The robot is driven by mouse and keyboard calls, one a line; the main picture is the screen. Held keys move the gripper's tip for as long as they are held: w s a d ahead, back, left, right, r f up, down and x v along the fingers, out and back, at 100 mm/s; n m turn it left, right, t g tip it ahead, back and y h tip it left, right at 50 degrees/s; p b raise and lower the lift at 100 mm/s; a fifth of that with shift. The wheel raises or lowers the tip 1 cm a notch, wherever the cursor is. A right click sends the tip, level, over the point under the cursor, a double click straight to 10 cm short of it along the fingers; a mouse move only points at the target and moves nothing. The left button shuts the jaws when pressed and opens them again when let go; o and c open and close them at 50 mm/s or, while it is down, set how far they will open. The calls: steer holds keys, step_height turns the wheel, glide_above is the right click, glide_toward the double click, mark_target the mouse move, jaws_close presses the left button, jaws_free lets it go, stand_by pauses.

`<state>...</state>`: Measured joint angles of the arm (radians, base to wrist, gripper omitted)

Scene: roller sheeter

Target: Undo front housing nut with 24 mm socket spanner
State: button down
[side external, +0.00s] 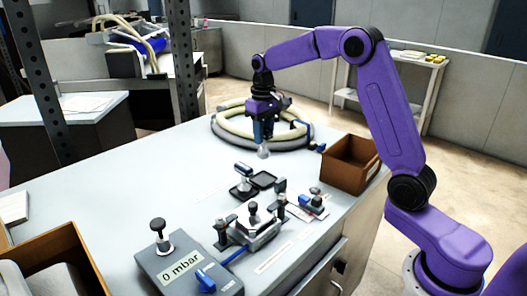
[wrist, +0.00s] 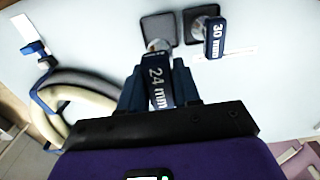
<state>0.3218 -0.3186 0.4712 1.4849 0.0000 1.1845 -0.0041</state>
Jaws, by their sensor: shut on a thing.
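My gripper (side external: 264,124) is shut on the blue-handled 24 mm socket spanner (wrist: 158,88), whose label faces the wrist camera. In the side view the spanner's metal socket (side external: 264,152) points down, apparently above the bench and in front of the hose coil. A clamped metal unit (side external: 256,230) with upright knobs stands near the bench front, lower in the side view and away from my gripper. I cannot make out which part is the front housing nut. The 30 mm spanner (wrist: 214,38) stands on a dark square pad; the pad beside it (wrist: 157,27) looks empty.
A hose coil (side external: 228,125) lies at the back of the bench. A brown box (side external: 350,165) stands at the right edge. A grey box (side external: 180,270) reading 0 mbar stands at front left.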

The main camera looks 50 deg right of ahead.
step_height(320, 180, up, 10)
steer(key=shift+r, duration=0.1)
steer(key=shift+s+a+r, duration=0.2)
steer(key=s+a, duration=0.9)
steer(key=s, duration=0.5)
steer(key=shift+s+f, duration=0.15)
steer(key=shift+f, duration=1.5)
steer(key=shift+s+f, duration=0.2)
steer(key=shift+f, duration=1.4)
steer(key=shift+s+f, duration=0.15)
steer(key=shift+f, duration=1.5)
steer(key=shift+f, duration=1.4)
